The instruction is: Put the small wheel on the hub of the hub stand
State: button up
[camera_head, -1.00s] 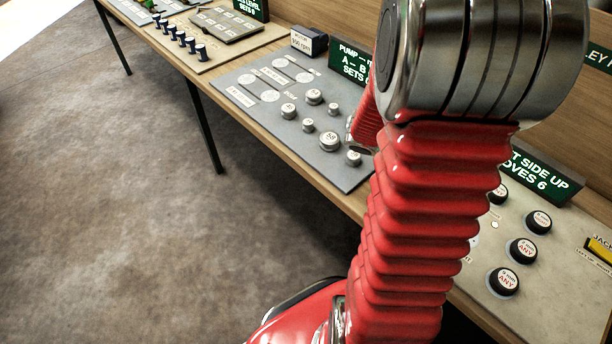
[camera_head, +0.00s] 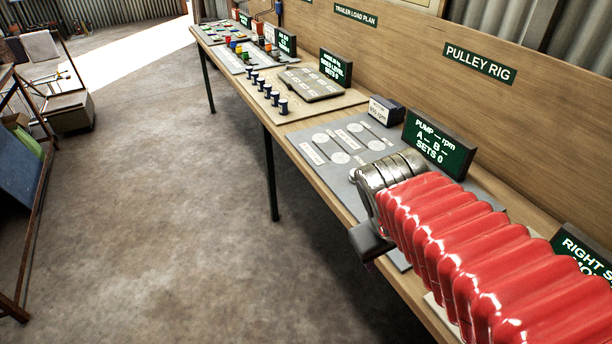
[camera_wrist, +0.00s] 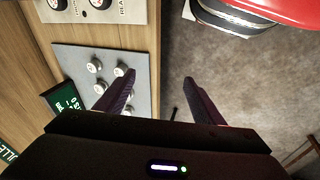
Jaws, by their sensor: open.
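I cannot make out the small wheel or the hub stand in either view. My gripper (camera_wrist: 160,77) is open and empty in the wrist view, its two dark fingers spread apart above the front edge of the bench.
A long wooden bench (camera_head: 347,192) runs along the right wall. It bears a grey pulley-rig board (camera_head: 316,158), which shows with several knobs in the wrist view (camera_wrist: 75,57), and a board with blue pegs (camera_head: 297,107). Open concrete floor (camera_head: 150,215) lies left. A rack (camera_head: 28,225) stands far left.

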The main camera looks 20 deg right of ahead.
jog(key=a+r+m+t+y, duration=0.1)
jog(key=a+r+t+y, duration=0.2)
jog(key=a, duration=0.7)
jog(key=shift+w+a+r, duration=0.2)
jog(key=shift+a+r, duration=0.05)
jog(key=shift+r, duration=0.6)
